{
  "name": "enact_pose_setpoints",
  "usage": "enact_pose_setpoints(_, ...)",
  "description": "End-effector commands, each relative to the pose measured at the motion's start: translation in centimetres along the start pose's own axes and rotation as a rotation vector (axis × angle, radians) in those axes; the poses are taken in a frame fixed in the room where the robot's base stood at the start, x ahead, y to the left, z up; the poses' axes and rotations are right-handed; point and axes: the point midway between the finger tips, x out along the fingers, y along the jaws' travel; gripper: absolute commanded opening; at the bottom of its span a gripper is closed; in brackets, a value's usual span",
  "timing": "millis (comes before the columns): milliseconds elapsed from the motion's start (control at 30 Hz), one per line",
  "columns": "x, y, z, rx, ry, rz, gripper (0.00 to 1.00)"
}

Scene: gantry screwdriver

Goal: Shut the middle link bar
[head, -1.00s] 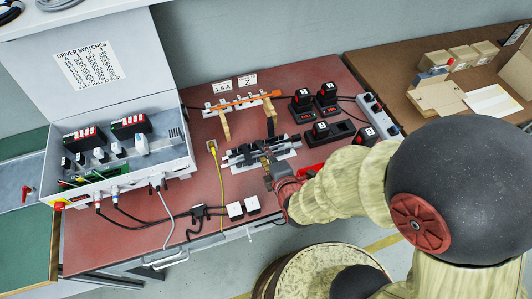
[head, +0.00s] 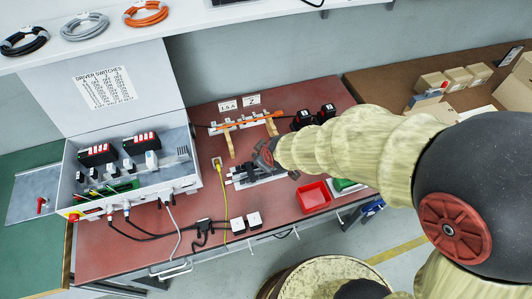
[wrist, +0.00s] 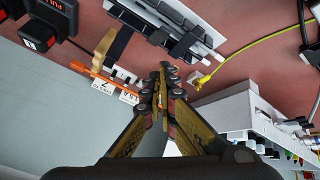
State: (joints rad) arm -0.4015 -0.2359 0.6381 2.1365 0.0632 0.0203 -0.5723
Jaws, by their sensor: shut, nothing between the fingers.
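A terminal strip with white blocks and an orange rod (head: 245,121) lies at the back of the bench. It also shows in the wrist view (wrist: 97,78). A tan bar (head: 232,146) juts forward from its left part and another tan bar (head: 273,128) from its right part. In the wrist view a tan bar (wrist: 104,45) and a black bar (wrist: 123,40) lie side by side. I cannot tell which bar is the middle link. My gripper (head: 264,156) is shut and empty, over the bench just in front of the strip; its fingers (wrist: 162,75) hide part of the strip.
A grey-black slotted rack (head: 250,175) lies just in front of my gripper. A red tray (head: 313,197) is to its right. A yellow cable (head: 222,190) runs to the left. The driver switch box (head: 130,175) fills the left side.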

Motion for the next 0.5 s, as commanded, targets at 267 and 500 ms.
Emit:
enact_pose_setpoints(267,-5.7,3.3,-2.6,0.474,-0.237,-0.046,0.0)
enact_pose_setpoints(500,-7.0,4.0,-2.5,0.616,-0.32,-0.029,0.0)
